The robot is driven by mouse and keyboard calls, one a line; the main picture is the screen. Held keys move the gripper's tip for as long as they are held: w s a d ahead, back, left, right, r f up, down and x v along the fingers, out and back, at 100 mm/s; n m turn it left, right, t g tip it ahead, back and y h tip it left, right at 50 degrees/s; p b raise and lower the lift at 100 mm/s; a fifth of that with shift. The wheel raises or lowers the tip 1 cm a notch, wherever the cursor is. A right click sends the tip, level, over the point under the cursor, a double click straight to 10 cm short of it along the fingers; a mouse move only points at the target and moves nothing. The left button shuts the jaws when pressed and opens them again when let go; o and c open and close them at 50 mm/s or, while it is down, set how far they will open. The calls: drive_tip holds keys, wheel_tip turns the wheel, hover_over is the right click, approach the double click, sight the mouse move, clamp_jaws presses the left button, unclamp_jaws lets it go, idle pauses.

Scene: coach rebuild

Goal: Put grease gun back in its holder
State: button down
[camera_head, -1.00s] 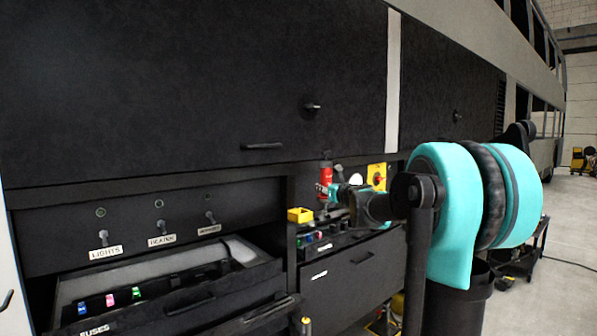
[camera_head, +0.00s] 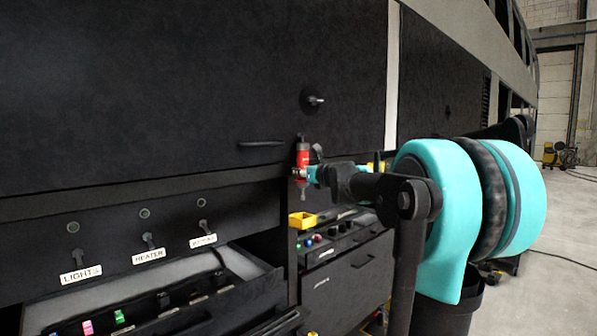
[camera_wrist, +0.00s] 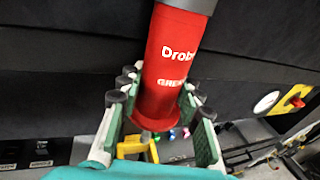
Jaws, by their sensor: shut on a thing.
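The red grease gun (camera_head: 302,162) is upright in my gripper (camera_head: 309,173), in front of the black coach side panel. In the wrist view its red barrel (camera_wrist: 172,62), with white lettering and a grey upper part, stands between the two green-padded fingers of my gripper (camera_wrist: 160,108). The gripper is shut on the barrel. A yellow holder-like piece (camera_head: 302,220) sits below the gun on the edge of a black tray, apart from it. It also shows in the wrist view (camera_wrist: 136,147), partly hidden by the fingers.
An open drawer (camera_head: 150,295) with coloured fuses juts out at lower left, below labelled switches. A black drawer unit (camera_head: 345,270) with coloured knobs stands under the gun. A yellow-and-red switch (camera_wrist: 296,99) is at the right.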

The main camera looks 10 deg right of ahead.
sight(305, 183)
drive_tip(key=shift+f, duration=2.05)
drive_tip(key=shift+f, duration=4)
idle(1.2)
drive_tip(key=c, duration=1)
unclamp_jaws()
